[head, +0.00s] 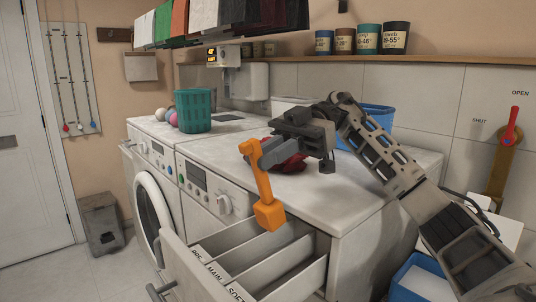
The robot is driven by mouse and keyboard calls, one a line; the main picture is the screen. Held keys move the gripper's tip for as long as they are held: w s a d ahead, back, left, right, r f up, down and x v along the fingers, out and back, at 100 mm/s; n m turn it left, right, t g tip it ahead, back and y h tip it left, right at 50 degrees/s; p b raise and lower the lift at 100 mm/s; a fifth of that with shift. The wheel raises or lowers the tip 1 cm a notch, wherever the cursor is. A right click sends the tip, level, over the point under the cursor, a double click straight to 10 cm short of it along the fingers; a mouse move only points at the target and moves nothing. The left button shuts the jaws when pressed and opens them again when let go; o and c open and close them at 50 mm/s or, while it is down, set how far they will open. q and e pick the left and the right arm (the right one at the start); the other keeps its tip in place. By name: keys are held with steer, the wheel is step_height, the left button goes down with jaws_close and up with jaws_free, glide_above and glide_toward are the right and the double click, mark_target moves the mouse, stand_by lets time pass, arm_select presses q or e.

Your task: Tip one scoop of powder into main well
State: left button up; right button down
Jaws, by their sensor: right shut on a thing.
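My right gripper (262,152) is shut on the handle of an orange scoop (266,194). The scoop hangs with its cup (270,216) at the bottom, in front of the machine top's edge and above the back part of the open drawer (184,278). The inside of the cup is hidden, so I cannot tell whether it holds powder. The drawer has wells labelled PRE, MAIN and SOFT; the main well (214,271) is the middle one. I see no powder in the wells. My left gripper is out of view.
A dark red cloth (291,164) lies on the machine top behind my gripper. A green basket (193,110) stands farther left. A blue tub (377,117) is behind my right arm. A lever (511,128) marked OPEN and SHUT is on the right wall.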

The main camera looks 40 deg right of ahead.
steer(key=shift+r+p, duration=1.5)
steer(key=shift+p, duration=0.2)
steer(key=shift+r, duration=1)
